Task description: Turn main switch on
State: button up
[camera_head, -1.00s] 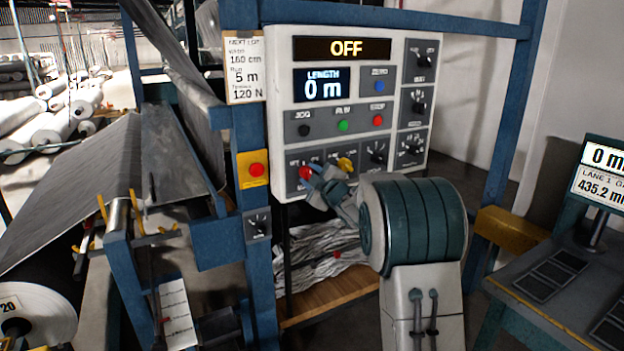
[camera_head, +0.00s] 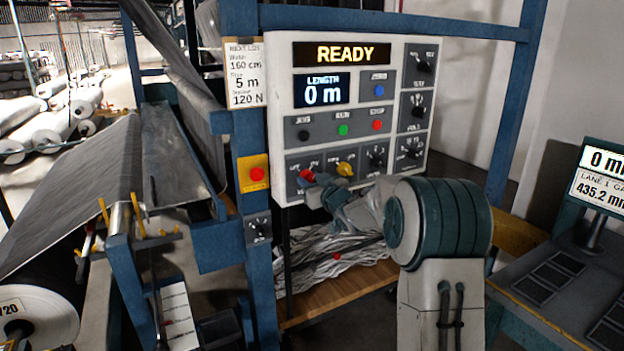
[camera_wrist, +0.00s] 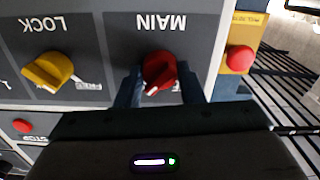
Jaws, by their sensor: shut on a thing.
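The main switch is a red rotary knob (camera_wrist: 160,71) under the label MAIN, which appears upside down in the wrist view. It also shows at the lower left of the control panel (camera_head: 306,177) in the head view. My gripper (camera_wrist: 160,88) is shut on the red knob, one finger on each side. The knob's white pointer mark is tilted in the wrist view. The display (camera_head: 341,54) at the top of the panel reads READY. In the head view my gripper (camera_head: 316,187) partly covers the knob's surroundings.
A yellow LOCK knob (camera_wrist: 47,70) sits close beside the red one. A red button on a yellow plate (camera_head: 255,173) is on the blue post left of the panel. The green RUN (camera_head: 343,130) and red STOP (camera_head: 377,125) buttons are above. The LENGTH display (camera_head: 323,90) reads 0 m.

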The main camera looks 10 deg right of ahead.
jog(key=shift+m, duration=0.5)
jog(key=o, duration=1)
jog(key=shift+s, duration=0.15)
jog(key=b+v, duration=0.2)
jog(key=v, duration=1.1)
jog(key=shift+s+d, duration=0.15)
jog(key=shift+s, duration=0.1)
